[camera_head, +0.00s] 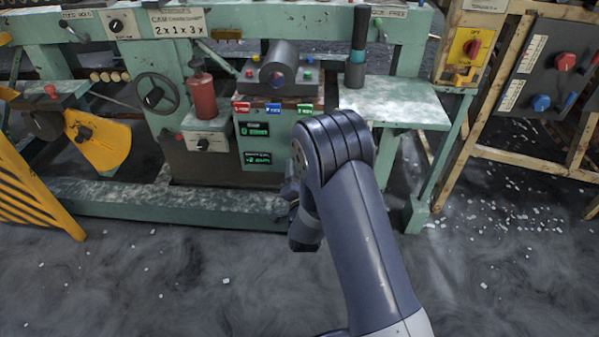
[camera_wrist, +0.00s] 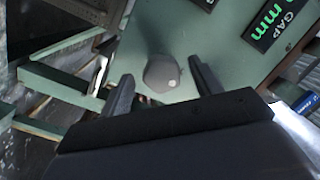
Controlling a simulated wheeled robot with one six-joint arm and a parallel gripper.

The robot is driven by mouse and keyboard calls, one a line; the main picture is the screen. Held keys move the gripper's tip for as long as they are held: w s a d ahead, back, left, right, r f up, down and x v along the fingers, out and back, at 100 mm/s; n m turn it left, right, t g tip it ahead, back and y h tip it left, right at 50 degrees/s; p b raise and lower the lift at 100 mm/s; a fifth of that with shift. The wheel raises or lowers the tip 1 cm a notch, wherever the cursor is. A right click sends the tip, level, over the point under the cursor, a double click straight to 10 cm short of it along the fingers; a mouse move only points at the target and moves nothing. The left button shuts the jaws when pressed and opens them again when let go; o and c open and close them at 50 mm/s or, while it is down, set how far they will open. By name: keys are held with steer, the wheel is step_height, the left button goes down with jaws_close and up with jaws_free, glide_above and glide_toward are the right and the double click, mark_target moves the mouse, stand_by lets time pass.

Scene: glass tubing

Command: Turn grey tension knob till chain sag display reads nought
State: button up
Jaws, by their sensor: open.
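In the head view my arm hides the knob. Two displays with green digits are on the panel: the upper display (camera_head: 254,129) reads 0 mm, and the lower display (camera_head: 257,158) seems to read 2 mm, its sign and label too small to be sure. The wrist view shows a display labelled GAP (camera_wrist: 272,28).
A red cylinder (camera_head: 202,97), a black handwheel (camera_head: 157,94) and red, blue and green tags (camera_head: 273,109) are on the machine by the panel. A green side table (camera_head: 394,103) stands to the right. The floor in front is open, with scattered pale bits.

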steer(key=shift+w+a, duration=0.1)
steer(key=shift+w, duration=0.8)
steer(key=c, duration=1)
steer(key=shift+o, duration=0.2)
steer(key=shift+n, duration=0.3)
